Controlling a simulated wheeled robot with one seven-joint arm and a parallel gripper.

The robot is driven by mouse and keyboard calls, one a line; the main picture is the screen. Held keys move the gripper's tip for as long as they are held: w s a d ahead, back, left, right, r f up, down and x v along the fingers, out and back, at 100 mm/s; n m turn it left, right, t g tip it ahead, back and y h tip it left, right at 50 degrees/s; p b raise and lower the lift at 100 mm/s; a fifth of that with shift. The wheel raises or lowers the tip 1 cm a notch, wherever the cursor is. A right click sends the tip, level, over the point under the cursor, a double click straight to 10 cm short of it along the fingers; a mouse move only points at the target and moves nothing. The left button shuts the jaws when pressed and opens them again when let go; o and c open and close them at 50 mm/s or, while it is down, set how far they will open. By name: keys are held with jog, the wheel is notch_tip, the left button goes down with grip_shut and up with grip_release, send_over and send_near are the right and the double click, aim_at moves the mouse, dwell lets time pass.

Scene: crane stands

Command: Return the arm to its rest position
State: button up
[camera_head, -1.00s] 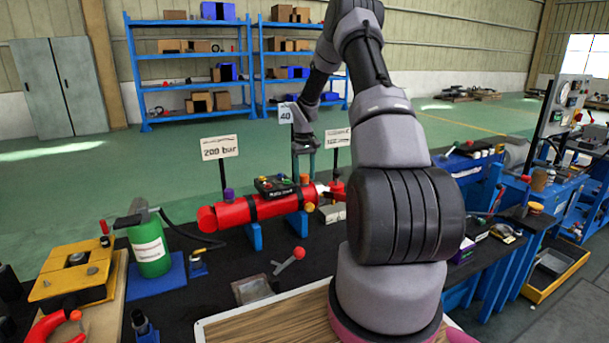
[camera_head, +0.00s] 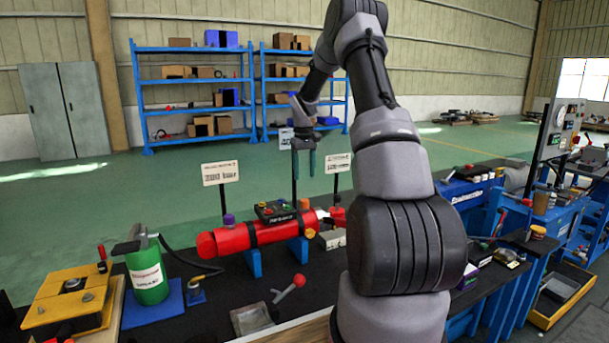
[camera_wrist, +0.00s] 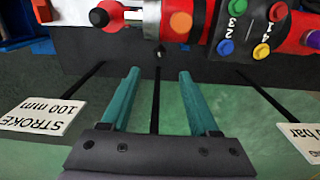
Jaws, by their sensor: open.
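My gripper (camera_head: 304,163) is in the air behind and above the right part of the red cylinder (camera_head: 238,238) in the head view. Its two teal fingers point down, apart, with nothing between them. In the wrist view the open gripper (camera_wrist: 159,75) also shows empty, with the red cylinder (camera_wrist: 200,12) and its numbered coloured buttons at the top edge. The fingertips look clear of the cylinder. My arm rises on the right of the head view, bends at the top and comes down to the gripper.
Signs on thin posts stand behind the cylinder: a left one (camera_head: 220,173) and a right one (camera_head: 338,163). Blue shelves (camera_head: 190,98) stand far back.

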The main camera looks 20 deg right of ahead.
jog(key=s+a+r+m+t, duration=0.1)
jog(key=s+a+r+t, duration=0.1)
jog(key=s+a+r, duration=0.55)
jog(key=s+a+r+m+t, duration=0.1)
jog(key=s+a+r, duration=0.3)
jog(key=s+r, duration=0.65)
jog(key=s+a+r+m+t+y, duration=0.1)
jog(key=s+a+r+t, duration=0.1)
jog(key=s, duration=0.7)
jog(key=s+a+r+m+t+y, duration=0.1)
jog(key=s+a+r+t, duration=0.1)
jog(key=s, duration=0.8)
jog(key=shift+a+r, duration=0.9)
jog(key=shift+a, duration=0.35)
jog(key=shift+w, duration=0.1)
